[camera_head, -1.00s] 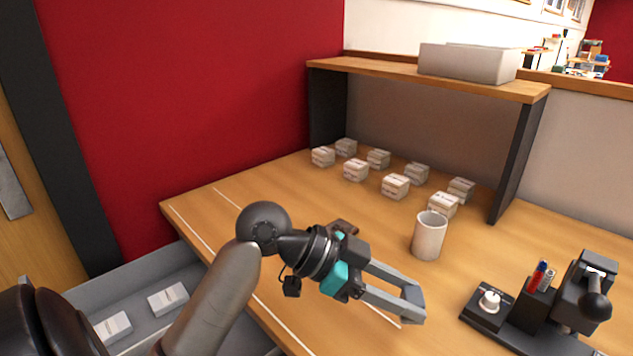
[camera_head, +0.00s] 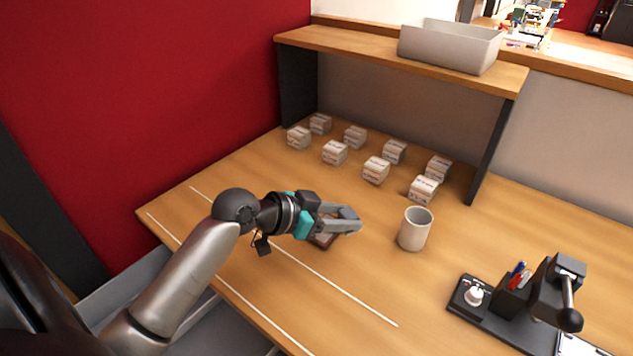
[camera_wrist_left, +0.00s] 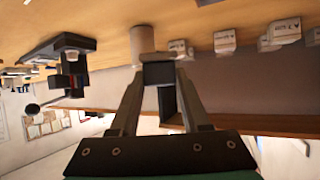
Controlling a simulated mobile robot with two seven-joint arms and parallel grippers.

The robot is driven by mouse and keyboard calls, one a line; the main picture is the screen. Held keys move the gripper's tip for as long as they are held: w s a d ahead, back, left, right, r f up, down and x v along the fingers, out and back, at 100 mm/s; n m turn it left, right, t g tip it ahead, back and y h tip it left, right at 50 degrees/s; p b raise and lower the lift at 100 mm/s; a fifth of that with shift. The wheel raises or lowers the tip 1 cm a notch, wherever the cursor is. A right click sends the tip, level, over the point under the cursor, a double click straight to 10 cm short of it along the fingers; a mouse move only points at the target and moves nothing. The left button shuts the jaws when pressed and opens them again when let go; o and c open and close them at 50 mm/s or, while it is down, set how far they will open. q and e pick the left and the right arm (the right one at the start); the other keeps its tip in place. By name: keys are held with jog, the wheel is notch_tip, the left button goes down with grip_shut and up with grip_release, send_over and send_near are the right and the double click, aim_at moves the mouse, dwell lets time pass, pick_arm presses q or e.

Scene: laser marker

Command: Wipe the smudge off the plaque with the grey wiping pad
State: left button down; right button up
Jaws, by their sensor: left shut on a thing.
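My left gripper (camera_head: 346,220) is over the table, left of the cup, with its fingers pointing right. In the left wrist view the gripper (camera_wrist_left: 158,78) is shut on a dark grey block, the wiping pad (camera_wrist_left: 158,72), held between its fingertips. A small dark brown piece, seemingly the plaque (camera_head: 324,241), lies on the table just below the gripper in the head view and is partly hidden by it. I cannot see a smudge on it, nor tell whether the pad touches it. My right gripper is not in view.
A pale cup (camera_head: 415,229) stands right of the gripper. Several small boxes (camera_head: 376,170) stand behind, under a wooden shelf (camera_head: 400,62) holding a grey bin (camera_head: 450,46). A black lever device with pens (camera_head: 520,302) is at front right. White lines mark the clear table front.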

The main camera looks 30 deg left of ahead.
pick_arm(q)
jog(key=a+n+y+p, duration=0.1)
jog(key=a+n+p, duration=0.1)
jog(key=a+p, duration=0.15)
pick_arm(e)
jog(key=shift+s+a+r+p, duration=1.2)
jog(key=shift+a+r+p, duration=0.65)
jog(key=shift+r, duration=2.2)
pick_arm(q)
jog(key=t+y+b, duration=0.1)
jog(key=y+b, duration=0.1)
jog(key=b, duration=0.3)
send_over(317, 241)
jog(key=shift+n, duration=0.4)
notch_tip(317, 241, down, 5)
jog(key=shift+s+r, duration=0.1)
jog(key=shift+r, duration=0.1)
jog(key=shift+f+b, duration=0.3)
jog(key=shift+f, duration=0.15)
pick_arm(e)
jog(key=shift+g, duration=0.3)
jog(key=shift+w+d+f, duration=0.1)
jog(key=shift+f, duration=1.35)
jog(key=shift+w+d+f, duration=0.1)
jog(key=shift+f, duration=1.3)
pick_arm(q)
jog(key=shift+f+b, duration=0.8)
jog(key=shift+f, duration=0.25)
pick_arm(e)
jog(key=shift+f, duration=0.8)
